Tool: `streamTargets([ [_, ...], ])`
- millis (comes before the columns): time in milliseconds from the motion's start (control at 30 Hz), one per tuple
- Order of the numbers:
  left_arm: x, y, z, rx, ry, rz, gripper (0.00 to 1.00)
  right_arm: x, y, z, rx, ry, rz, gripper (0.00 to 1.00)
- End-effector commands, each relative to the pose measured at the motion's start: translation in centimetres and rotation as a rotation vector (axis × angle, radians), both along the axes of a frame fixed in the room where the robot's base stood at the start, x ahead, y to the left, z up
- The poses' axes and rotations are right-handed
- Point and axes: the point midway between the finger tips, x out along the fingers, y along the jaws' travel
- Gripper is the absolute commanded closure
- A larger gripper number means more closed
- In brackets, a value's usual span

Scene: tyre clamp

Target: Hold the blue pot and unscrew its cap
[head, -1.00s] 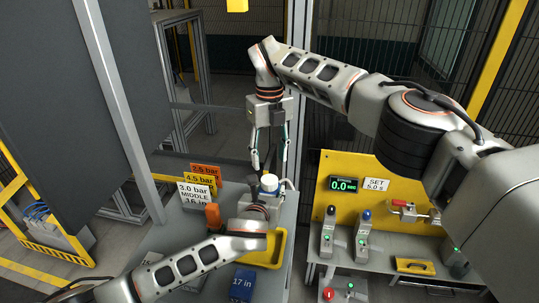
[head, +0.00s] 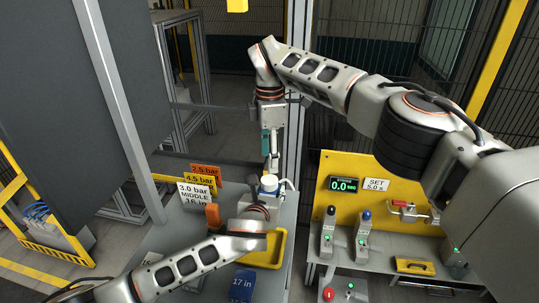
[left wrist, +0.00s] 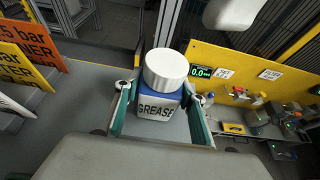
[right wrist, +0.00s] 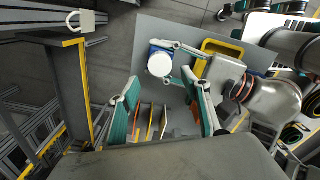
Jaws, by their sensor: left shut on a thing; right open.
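The blue pot (left wrist: 160,103), labelled GREASE, stands upright with its white cap (left wrist: 166,68) on top. In the head view the cap (head: 269,181) shows above my left gripper (head: 265,201), which hides part of the pot. In the left wrist view my left gripper (left wrist: 157,90) is shut on the pot, one finger on each side. My right gripper (head: 271,160) points down over the cap, open and empty. In the right wrist view the cap (right wrist: 160,64) lies beyond the fingertips (right wrist: 161,78), apart from them.
Pressure signs (head: 195,190) stand left of the pot. A yellow tray (head: 279,245) and a blue 17 in block (head: 242,284) lie at the near side. A yellow panel (head: 345,205) with a display stands to the right. A grey post stands behind my right gripper.

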Motion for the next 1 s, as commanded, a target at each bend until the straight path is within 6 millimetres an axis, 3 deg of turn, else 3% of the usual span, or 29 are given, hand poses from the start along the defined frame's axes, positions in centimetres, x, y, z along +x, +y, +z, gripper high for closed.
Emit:
streamTargets([
  [400,0.0,0.0,-0.1,0.001,0.002,0.001,1.0,0.0,0.0,0.0,0.001,0.001,-0.751,0.53],
  [600,0.0,0.0,-0.1,0.001,0.002,0.001,1.0,0.0,0.0,0.0,0.0,0.001,-1.04,0.53],
  [867,0.0,0.0,-0.1,0.001,0.002,0.001,1.0,0.0,0.0,-0.2,0.0,0.0,-1.205,0.53],
  [1000,0.0,0.0,-0.1,0.001,0.002,0.001,1.0,0.0,0.0,-1.3,-0.002,0.002,-1.215,0.53],
])
